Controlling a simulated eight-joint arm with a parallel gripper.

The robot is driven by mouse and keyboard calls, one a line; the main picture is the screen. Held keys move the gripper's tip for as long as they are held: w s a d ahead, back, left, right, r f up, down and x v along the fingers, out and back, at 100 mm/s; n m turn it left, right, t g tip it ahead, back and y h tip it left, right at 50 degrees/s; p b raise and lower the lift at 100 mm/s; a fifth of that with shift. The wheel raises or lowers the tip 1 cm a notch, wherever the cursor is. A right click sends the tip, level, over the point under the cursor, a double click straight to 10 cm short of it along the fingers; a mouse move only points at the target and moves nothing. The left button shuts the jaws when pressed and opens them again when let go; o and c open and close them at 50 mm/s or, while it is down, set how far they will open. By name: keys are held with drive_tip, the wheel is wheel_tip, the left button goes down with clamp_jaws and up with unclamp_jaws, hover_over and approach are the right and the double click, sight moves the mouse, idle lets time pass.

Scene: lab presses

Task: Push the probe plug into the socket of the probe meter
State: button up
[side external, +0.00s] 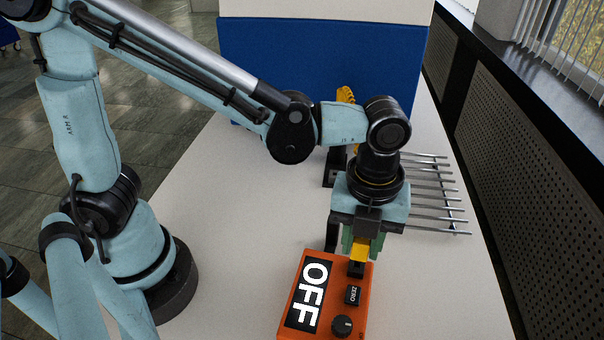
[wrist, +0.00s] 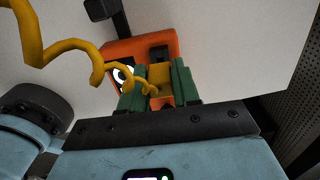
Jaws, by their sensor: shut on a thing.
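The orange probe meter (side external: 288,300) lies on the table at the front, its display reading OFF, with a ZERO button and a round knob. My gripper (side external: 358,246) is above the meter's far end, its green fingers shut on the yellow probe plug (side external: 361,249). A black block shows directly under the plug at the meter; I cannot tell whether it is the plug's nose or the socket, nor how deep the plug sits. In the wrist view the plug (wrist: 160,82) is between both fingers, in front of the meter (wrist: 140,47). Its yellow coiled cable (wrist: 85,52) runs off left.
A rack of metal rods (side external: 440,188) stands right of my wrist, close to the table's right edge. A black stand with a yellow part (side external: 338,160) is behind my gripper, before a blue panel (side external: 290,70). The table left of the meter is clear.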

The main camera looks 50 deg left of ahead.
drive_tip(key=shift+f, duration=0.8)
drive_tip(key=o, duration=1.1)
wheel_tip(320, 180, up, 12)
drive_tip(key=shift+r, duration=0.1)
drive_tip(key=a+f+n+t, duration=0.2)
drive_tip(key=a+n, duration=0.7)
drive_tip(key=n, duration=0.5)
drive_tip(key=a+f+n+t, duration=0.3)
drive_tip(key=a+n+t, duration=0.2)
drive_tip(key=a+n, duration=0.5)
drive_tip(key=n, duration=0.4)
drive_tip(key=shift+w+a, duration=0.15)
